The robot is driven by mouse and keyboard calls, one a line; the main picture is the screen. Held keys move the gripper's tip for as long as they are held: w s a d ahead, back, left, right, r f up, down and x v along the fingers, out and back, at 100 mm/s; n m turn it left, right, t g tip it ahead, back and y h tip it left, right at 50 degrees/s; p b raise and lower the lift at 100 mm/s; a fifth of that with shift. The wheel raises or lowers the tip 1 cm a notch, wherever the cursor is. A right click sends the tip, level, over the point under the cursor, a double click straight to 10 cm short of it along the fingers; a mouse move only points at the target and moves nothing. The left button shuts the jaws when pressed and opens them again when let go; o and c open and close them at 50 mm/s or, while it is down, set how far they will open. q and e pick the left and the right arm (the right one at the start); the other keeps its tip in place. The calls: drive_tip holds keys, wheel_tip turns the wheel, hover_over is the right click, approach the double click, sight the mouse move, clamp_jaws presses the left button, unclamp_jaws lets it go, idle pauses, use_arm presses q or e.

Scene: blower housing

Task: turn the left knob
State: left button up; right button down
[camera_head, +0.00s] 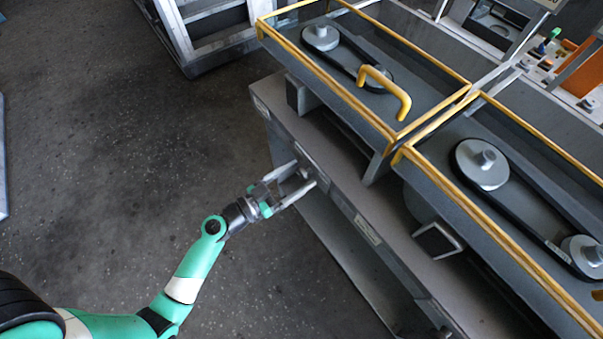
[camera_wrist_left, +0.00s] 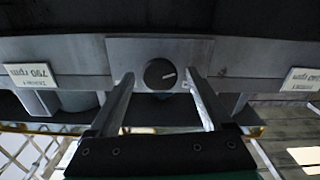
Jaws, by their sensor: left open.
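The knob (camera_wrist_left: 160,74) is round and black with a light pointer line, set on a grey plate (camera_wrist_left: 228,52) in the left wrist view. My left gripper (camera_wrist_left: 161,78) is open, with one finger on each side of the knob. Any contact between fingers and knob is unclear. In the head view my left gripper (camera_head: 306,173) reaches the side of the grey machine frame (camera_head: 345,172); the knob is hard to make out there. My right gripper is not in view.
Labels with upside-down rpm text flank the knob plate, one on the left (camera_wrist_left: 31,76) and one on the right (camera_wrist_left: 301,80). Above are yellow-edged belt housings with pulleys (camera_head: 484,164) and a yellow handle (camera_head: 385,92). Open floor (camera_head: 130,130) lies to the left.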

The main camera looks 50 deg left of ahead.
use_arm(q)
clamp_jaws()
drive_tip(key=shift+n, duration=0.3)
drive_tip(key=n, duration=0.4)
drive_tip(key=shift+n+b, duration=0.3)
drive_tip(key=shift+b, duration=0.1)
drive_tip(key=n, duration=0.5)
drive_tip(key=n+p, duration=0.1)
drive_tip(key=n, duration=0.4)
drive_tip(key=shift+n, duration=0.4)
drive_tip(key=n+p, duration=0.1)
drive_tip(key=n, duration=0.4)
drive_tip(key=shift+f+n+p, duration=0.15)
drive_tip(key=shift+n+p, duration=0.15)
